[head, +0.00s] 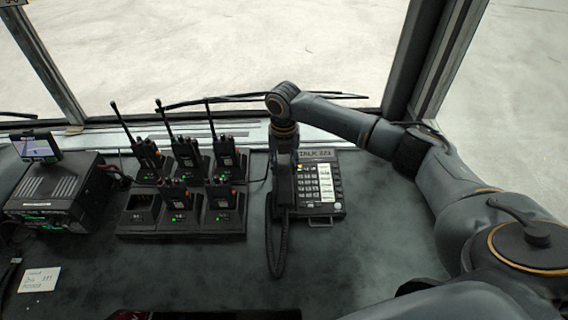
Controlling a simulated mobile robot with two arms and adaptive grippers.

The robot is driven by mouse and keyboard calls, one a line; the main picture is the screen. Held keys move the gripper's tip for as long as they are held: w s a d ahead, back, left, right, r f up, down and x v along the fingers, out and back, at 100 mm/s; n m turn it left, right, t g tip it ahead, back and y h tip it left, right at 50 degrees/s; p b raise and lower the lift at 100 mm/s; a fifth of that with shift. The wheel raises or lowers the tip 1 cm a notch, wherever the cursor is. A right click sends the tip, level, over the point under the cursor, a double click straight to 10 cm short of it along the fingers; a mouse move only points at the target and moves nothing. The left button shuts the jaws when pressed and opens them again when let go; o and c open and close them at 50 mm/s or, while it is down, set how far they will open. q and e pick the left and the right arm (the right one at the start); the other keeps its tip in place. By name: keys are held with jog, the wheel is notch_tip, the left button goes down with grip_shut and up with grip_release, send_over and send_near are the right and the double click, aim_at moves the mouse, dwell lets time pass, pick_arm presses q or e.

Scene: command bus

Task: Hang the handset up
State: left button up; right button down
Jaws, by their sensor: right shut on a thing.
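The desk phone (319,190) stands on the dark desk, with a white label strip, a keypad and a small display reading "TALK". My right gripper (284,182) points down over the left side of the phone, shut on the dark handset (284,197). My wrist hides much of the handset, and I cannot tell whether it touches the cradle. The coiled black cord (275,252) loops on the desk in front of the phone. My left gripper is not in view.
A charger rack (182,235) with several radios stands left of the phone, antennas upright. A black radio unit (55,190) with a small screen (36,146) sits at far left. A white note card (39,280) lies at front left. The desk right of the phone is clear.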

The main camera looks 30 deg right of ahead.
jog(key=shift+p, duration=0.3)
dwell(0.6)
jog(key=c, duration=0.7)
grip_release()
jog(key=shift+c, duration=0.2)
notch_tip(320, 180, up, 12)
jog(key=shift+w, duration=0.2)
